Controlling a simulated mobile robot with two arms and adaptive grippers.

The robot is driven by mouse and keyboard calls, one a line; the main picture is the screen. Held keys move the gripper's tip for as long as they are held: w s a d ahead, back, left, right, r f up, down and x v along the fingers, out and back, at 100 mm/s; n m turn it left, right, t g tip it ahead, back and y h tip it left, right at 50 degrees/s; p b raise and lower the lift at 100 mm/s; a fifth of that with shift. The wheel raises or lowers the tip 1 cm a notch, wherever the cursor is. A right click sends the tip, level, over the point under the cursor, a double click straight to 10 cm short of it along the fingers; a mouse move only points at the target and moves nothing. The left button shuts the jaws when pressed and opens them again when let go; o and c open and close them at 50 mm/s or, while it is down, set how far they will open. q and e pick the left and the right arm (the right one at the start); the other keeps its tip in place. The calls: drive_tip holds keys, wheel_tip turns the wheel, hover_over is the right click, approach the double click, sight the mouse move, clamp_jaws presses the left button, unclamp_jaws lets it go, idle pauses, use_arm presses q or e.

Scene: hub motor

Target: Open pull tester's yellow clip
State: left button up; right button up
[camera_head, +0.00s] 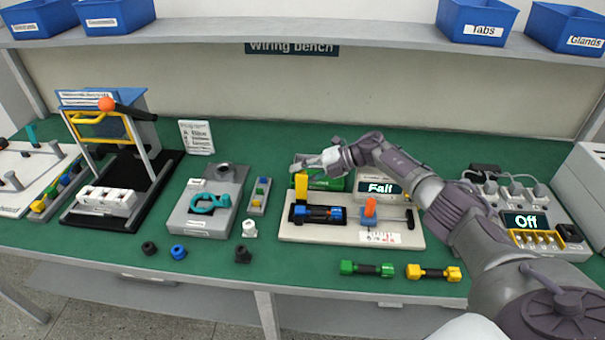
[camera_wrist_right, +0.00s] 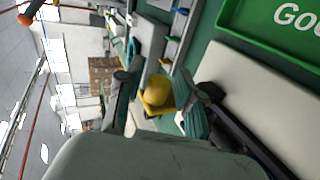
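The pull tester is a beige board (camera_head: 300,232) on the bench with a display reading "Fail" (camera_head: 380,187). Its yellow clip (camera_head: 301,186) stands upright at the board's left end. My right gripper (camera_head: 325,163) is above and slightly behind the yellow clip. In the right wrist view, the yellow clip (camera_wrist_right: 157,91) shows between the parted fingertips (camera_wrist_right: 160,90), close to the right one; contact is unclear. My left gripper is not in view.
A green "Good" bin (camera_wrist_right: 270,30) stands behind the tester. A green-ended lead (camera_head: 366,268) and a yellow-ended lead (camera_head: 433,272) lie in front. A grey fixture (camera_head: 208,203) is at left, and a power unit reading "Off" (camera_head: 525,221) at right. A shelf (camera_head: 300,33) spans above.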

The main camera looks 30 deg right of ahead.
drive_tip(key=shift+o, duration=0.4)
drive_tip(key=v, duration=1.2)
drive_tip(key=shift+f, duration=0.1)
